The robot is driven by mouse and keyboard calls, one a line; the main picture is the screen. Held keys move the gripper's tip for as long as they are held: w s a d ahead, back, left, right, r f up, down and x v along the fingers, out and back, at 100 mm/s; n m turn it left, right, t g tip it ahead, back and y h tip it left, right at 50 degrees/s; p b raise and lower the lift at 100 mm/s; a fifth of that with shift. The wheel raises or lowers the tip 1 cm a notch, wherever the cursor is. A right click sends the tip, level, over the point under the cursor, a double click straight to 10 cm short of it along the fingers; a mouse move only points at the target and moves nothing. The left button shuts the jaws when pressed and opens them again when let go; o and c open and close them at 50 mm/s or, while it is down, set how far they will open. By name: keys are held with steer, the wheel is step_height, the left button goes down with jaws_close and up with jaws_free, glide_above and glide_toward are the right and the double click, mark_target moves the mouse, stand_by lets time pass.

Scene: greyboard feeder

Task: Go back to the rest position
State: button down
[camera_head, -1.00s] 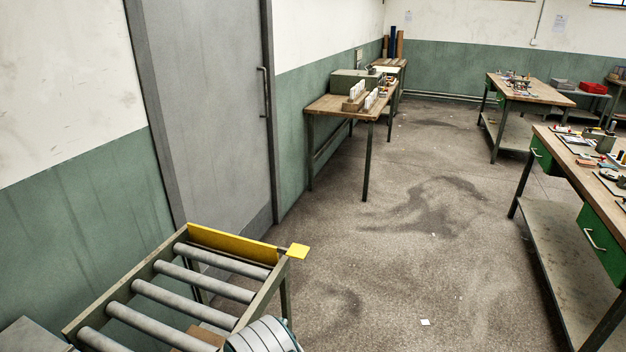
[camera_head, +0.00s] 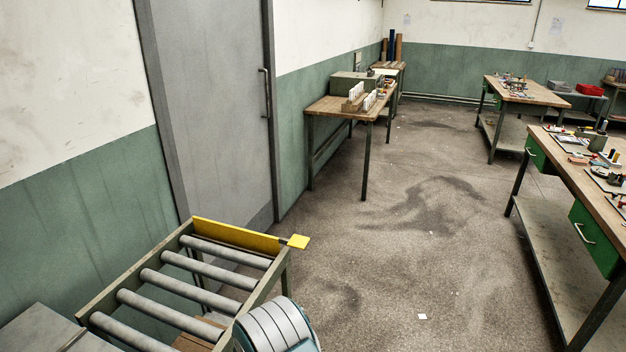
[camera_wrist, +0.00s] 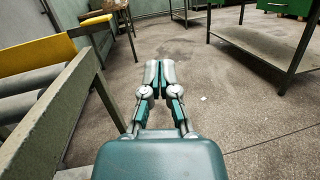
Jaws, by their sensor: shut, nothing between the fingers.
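My gripper (camera_wrist: 160,75) shows in the wrist view with its two fingers together and nothing between them. It points out over the bare floor, to the right of the roller conveyor's side rail (camera_wrist: 62,115). In the head view part of my arm shows at the bottom, close to the right side of the roller conveyor (camera_head: 190,285); my fingers are not visible there. The conveyor has grey rollers and a yellow end plate (camera_head: 235,235) with a small yellow tab (camera_head: 299,241). The rollers that show are bare.
A grey door (camera_head: 205,100) is behind the conveyor. A wooden table (camera_head: 330,106) with boxes stands along the wall. A workbench (camera_head: 590,185) with green drawers and small items is at right, and another table (camera_head: 520,92) is farther back. The floor (camera_head: 400,250) between is mostly clear.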

steer(key=s+d+r+m+g+h, duration=0.1)
steer(key=s+d+r+m+g, duration=0.4)
steer(key=d+r+m+g, duration=0.4)
steer(key=s+d+r+m+g+h, duration=0.1)
steer(key=s+d+r+m+g, duration=0.45)
steer(key=d+r, duration=0.55)
steer(key=s+r+m+t+y, duration=0.1)
steer(key=s+r+m+y, duration=0.2)
steer(key=s, duration=0.4)
steer(key=s+r+m+t+y, duration=0.1)
steer(key=s+r+m+y, duration=0.1)
steer(key=s+m+y, duration=0.3)
steer(key=s+r+m+t+y, duration=0.1)
steer(key=s+r+m+y, duration=0.2)
steer(key=s+m, duration=0.3)
steer(key=s+y, duration=0.1)
steer(key=s, duration=0.3)
steer(key=shift+r+y, duration=0.3)
steer(key=shift+y, duration=0.1)
steer(key=shift+a, duration=0.1)
